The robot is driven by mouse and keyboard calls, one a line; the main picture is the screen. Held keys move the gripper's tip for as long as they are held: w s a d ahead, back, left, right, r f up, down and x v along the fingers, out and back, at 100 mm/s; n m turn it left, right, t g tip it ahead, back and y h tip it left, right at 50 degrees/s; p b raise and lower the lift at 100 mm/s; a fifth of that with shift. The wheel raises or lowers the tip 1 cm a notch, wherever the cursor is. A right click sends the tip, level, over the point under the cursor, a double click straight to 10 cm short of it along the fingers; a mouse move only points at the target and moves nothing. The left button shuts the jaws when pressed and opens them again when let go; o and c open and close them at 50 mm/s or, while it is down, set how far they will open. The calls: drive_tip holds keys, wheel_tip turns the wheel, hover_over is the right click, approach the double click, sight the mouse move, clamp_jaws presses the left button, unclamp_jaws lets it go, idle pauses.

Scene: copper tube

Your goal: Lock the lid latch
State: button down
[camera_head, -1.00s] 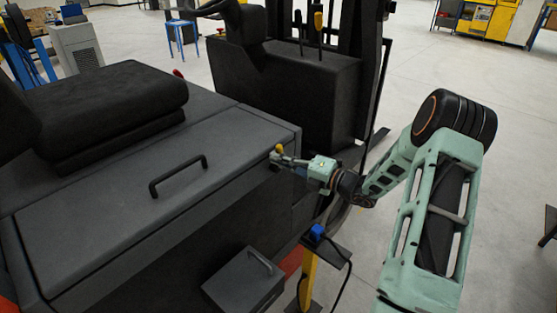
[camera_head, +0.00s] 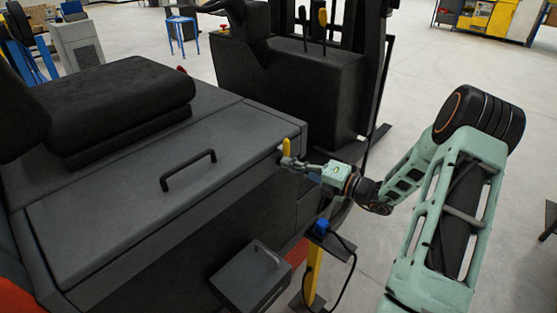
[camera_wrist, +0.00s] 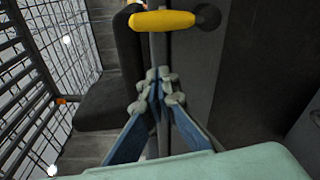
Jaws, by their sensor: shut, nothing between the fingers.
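The lid (camera_head: 120,220) is a dark grey panel with a black bar handle (camera_head: 188,170), and it lies closed on the vehicle body. The latch's yellow handle (camera_head: 286,147) stands roughly upright at the lid's right corner. In the wrist view the yellow handle (camera_wrist: 165,20) lies across the top, with a dark round end at its right. My gripper (camera_head: 291,164) is beside the latch, just below the yellow part. In the wrist view my gripper's fingertips (camera_wrist: 157,78) are together and empty, apart from the yellow handle. A thin grey rod shows in line with them, partly hidden by the fingers.
A black seat cushion (camera_head: 118,100) lies behind the lid. A dark box (camera_head: 252,276) juts out below the lid's front. A yellow post with a blue-topped cable (camera_head: 321,228) stands below my gripper. Open floor lies to the right.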

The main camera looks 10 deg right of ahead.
drive_tip(key=v, duration=0.5)
drive_tip(key=shift+f+b, duration=0.1)
drive_tip(key=shift+b, duration=0.2)
